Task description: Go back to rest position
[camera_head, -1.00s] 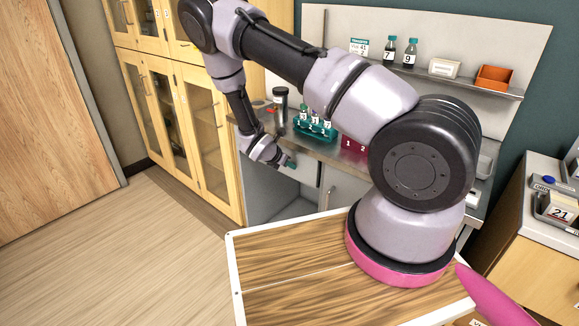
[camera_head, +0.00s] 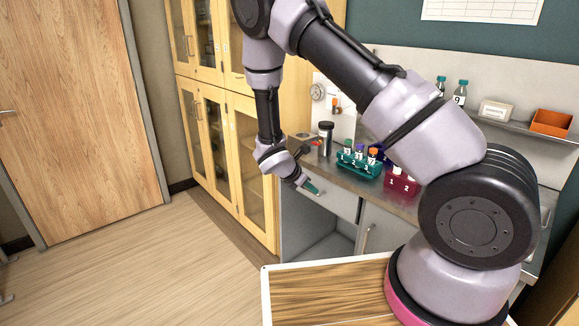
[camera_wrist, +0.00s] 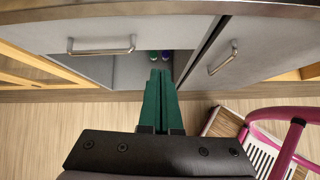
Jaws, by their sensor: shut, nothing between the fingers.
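My arm reaches over from the right in the head view, its forearm hanging down. My gripper (camera_head: 311,188) is shut and empty, in front of the lab bench's grey drawer fronts, below the worktop edge. In the wrist view the green fingers (camera_wrist: 160,78) lie together, with nothing between them. They point toward the bench front, between two drawer or door handles.
The steel worktop (camera_head: 400,200) carries a green vial rack (camera_head: 358,168), a crimson rack (camera_head: 400,182) and a dark-lidded cylinder (camera_head: 325,138). A shelf above holds bottles and an orange bin (camera_head: 551,122). Wooden glass-door cabinets (camera_head: 240,160) stand left of the bench.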

